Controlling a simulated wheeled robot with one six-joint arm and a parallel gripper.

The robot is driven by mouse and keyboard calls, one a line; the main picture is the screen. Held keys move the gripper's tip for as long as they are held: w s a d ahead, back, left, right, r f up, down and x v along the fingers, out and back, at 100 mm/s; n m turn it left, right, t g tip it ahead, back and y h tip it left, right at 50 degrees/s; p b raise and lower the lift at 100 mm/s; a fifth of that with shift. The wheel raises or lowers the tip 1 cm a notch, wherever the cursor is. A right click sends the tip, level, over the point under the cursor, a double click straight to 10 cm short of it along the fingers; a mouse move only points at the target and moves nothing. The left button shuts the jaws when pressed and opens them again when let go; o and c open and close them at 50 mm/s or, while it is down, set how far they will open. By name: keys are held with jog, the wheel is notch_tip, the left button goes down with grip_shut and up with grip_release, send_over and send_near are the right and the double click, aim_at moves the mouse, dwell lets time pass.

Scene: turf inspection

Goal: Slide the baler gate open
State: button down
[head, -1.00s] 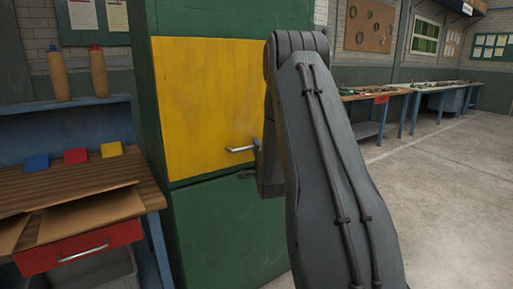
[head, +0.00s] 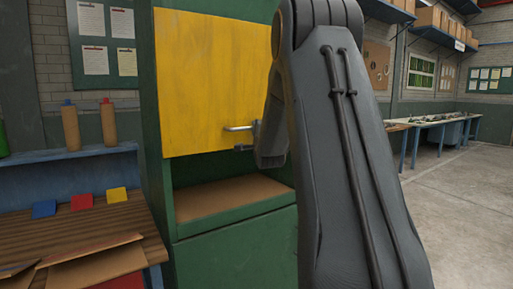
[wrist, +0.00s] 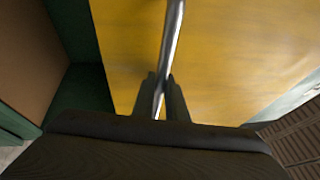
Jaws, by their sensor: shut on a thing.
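The yellow baler gate (head: 205,85) stands raised in the green baler frame (head: 235,258), with an open gap below its lower edge. A brown inner floor (head: 222,197) shows in that gap. The gate's metal bar handle (head: 238,128) sits near its lower right. My gripper (head: 247,146) is at the handle, mostly hidden behind my forearm in the head view. In the wrist view my gripper (wrist: 164,105) is shut on the handle (wrist: 172,45), one dark finger on each side, with the yellow gate (wrist: 230,60) behind it.
A wooden bench (head: 95,235) with blue, red and yellow tabs and cardboard stands at the left. Two brown bottles (head: 90,125) stand on a blue shelf behind it. Long worktables (head: 440,123) line the back right. The concrete floor (head: 455,205) at the right is clear.

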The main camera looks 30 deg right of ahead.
jog(key=p, duration=0.3)
send_near(253, 96)
jog(key=x, duration=0.5)
jog(key=shift+w+d, duration=0.15)
jog(key=c, duration=2)
grip_release()
jog(key=shift+c, duration=0.2)
jog(key=shift+b, duration=0.3)
jog(key=b+v, duration=0.2)
jog(key=v, duration=0.5)
jog(key=shift+s, duration=0.35)
jog(key=shift+f, duration=0.1)
